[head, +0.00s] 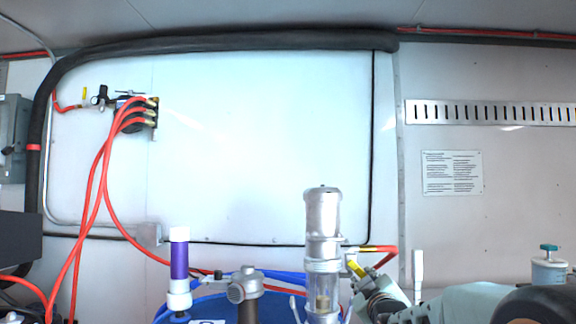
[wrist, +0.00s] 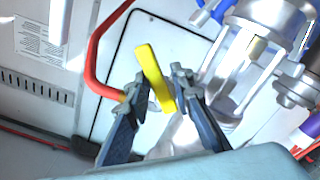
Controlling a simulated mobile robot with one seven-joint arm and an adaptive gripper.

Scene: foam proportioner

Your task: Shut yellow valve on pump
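The pump is a silver cylinder (head: 322,225) with a clear-sided section, standing upright right of centre in the head view. It fills the upper right of the wrist view (wrist: 262,45). The yellow valve handle (head: 356,267) is at the pump's right side, by a red hose. In the wrist view the handle (wrist: 153,72) is a flat yellow bar, slightly tilted. My gripper (wrist: 158,88) is open, with one finger on each side of the handle's lower part. A small gap shows on the left; contact on the right is unclear. In the head view my gripper (head: 362,281) is partly hidden.
A red hose (wrist: 93,60) bends close to the left finger. A blue drum (head: 210,305) and a purple-and-white tube (head: 179,262) stand left of the pump. A wall manifold (head: 135,112) with red hoses is at upper left.

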